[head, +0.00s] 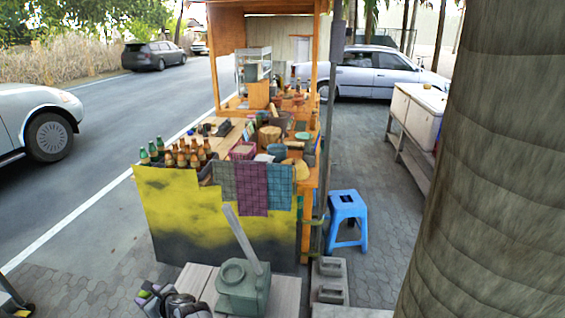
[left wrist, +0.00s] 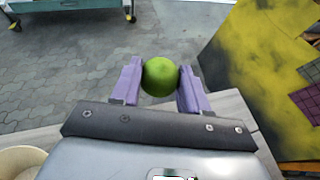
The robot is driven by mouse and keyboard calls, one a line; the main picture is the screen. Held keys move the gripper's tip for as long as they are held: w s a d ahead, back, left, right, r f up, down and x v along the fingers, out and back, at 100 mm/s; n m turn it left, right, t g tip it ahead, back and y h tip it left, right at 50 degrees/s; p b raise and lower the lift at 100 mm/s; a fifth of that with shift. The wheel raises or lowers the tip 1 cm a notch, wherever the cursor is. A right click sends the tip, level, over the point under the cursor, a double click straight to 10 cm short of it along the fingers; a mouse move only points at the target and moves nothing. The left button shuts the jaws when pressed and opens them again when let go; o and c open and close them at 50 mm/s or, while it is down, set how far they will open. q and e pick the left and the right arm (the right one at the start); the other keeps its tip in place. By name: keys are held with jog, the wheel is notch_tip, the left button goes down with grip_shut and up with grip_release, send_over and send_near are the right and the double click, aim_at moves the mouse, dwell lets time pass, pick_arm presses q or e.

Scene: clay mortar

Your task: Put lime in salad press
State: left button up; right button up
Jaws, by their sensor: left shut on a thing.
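A green lime (left wrist: 160,77) is held between the two purple fingers of my left gripper (left wrist: 161,84) in the left wrist view. In the head view my left gripper (head: 153,292) is low, at the bottom edge, beside the left of the pale wooden planks. A grey-green press (head: 243,287) with a round opening on top and a long grey lever (head: 242,240) tilted up and left stands on the planks, to the right of my gripper and apart from it. The inside of the opening is too small to tell. My right gripper is not in view.
The pale plank top (head: 285,296) carries the press. Behind it is a stall with a yellow and black front (head: 190,215), hung cloths (head: 252,188) and several bottles (head: 183,156). A blue stool (head: 347,212) and concrete blocks (head: 331,283) are right. A thick trunk (head: 500,180) fills the right side.

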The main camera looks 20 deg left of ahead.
pick_arm(q)
jog(key=a+r+m+t+h, duration=0.1)
jog(key=a+r+m+t, duration=0.15)
jog(key=r, duration=0.55)
jog(key=a+r+m+t, duration=0.2)
jog(key=a+r+t, duration=0.1)
jog(key=r, duration=0.5)
jog(key=w+d+r+m+t+h, duration=0.1)
jog(key=w+d+m+t+h, duration=0.25)
jog(key=d, duration=0.95)
jog(key=w+d+r+m+t+h, duration=0.1)
jog(key=w+d+m+t+h, duration=0.3)
jog(key=d, duration=0.8)
jog(key=s+d+f+m+h, duration=0.2)
jog(key=s+d+f+m, duration=0.1)
jog(key=d, duration=0.7)
jog(key=s+d+f+m+h, duration=0.2)
jog(key=s+d+h, duration=0.15)
jog(key=d, duration=0.75)
notch_tip(320, 180, up, 17)
jog(key=s+p, duration=0.2)
jog(key=p, duration=2.5)
jog(key=shift+a+y+p, duration=0.25)
jog(key=shift+y+p, duration=0.05)
jog(key=shift+p, duration=0.05)
